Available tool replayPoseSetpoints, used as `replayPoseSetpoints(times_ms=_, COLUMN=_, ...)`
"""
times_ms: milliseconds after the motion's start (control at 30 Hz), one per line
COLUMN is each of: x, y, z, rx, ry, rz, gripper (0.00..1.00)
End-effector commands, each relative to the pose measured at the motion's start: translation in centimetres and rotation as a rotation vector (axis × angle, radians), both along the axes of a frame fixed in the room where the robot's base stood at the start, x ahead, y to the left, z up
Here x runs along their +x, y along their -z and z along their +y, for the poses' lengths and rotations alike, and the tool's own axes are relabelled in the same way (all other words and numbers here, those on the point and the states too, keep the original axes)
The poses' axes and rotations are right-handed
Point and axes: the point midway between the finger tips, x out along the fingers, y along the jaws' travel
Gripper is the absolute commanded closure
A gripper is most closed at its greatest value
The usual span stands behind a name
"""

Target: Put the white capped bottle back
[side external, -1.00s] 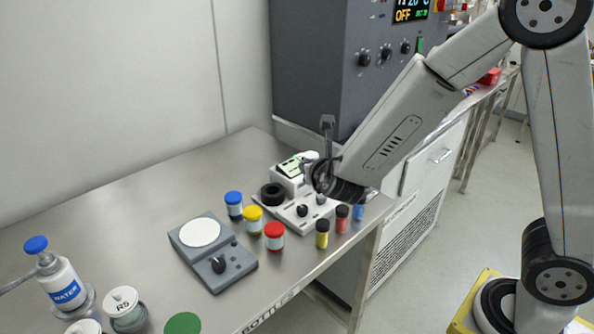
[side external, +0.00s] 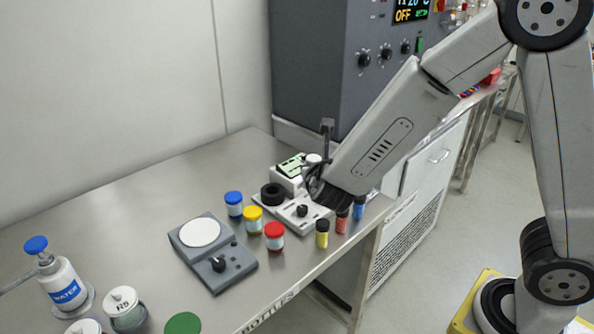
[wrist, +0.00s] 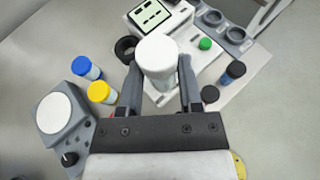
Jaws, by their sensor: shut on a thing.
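The white capped bottle (wrist: 157,50) is upright between the two fingers of my gripper (wrist: 158,72) in the wrist view. My gripper is shut on it. The bottle's lower part is mostly hidden by its cap and the fingers, so I cannot tell whether its base touches anything. In the side view a white cap (side external: 313,159) shows just left of my wrist, over the white instrument (side external: 285,183). The fingers are largely hidden there by my wrist.
Blue (side external: 234,198), yellow (side external: 253,213) and red (side external: 274,230) capped jars stand left of the instrument. A grey balance (side external: 212,262) is farther left. Small vials, including a yellow one (side external: 322,240), stand near the front bench edge. A black ring (wrist: 125,48) lies beside the bottle.

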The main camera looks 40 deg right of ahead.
Motion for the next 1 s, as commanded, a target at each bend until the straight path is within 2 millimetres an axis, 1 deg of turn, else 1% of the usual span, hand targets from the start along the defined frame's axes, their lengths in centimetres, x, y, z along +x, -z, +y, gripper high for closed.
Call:
replayPoseSetpoints(times_ms=267, x=-2.6, y=0.2, z=1.3, rx=-0.001, ry=0.175, rz=0.001, gripper=1.0)
replayPoseSetpoints(times_ms=467, x=-5.3, y=0.4, z=2.4, rx=-0.001, ry=0.32, rz=0.001, gripper=1.0)
replayPoseSetpoints(times_ms=1000, x=-14.9, y=1.1, z=5.9, rx=-0.001, ry=0.697, rz=0.002, gripper=1.0)
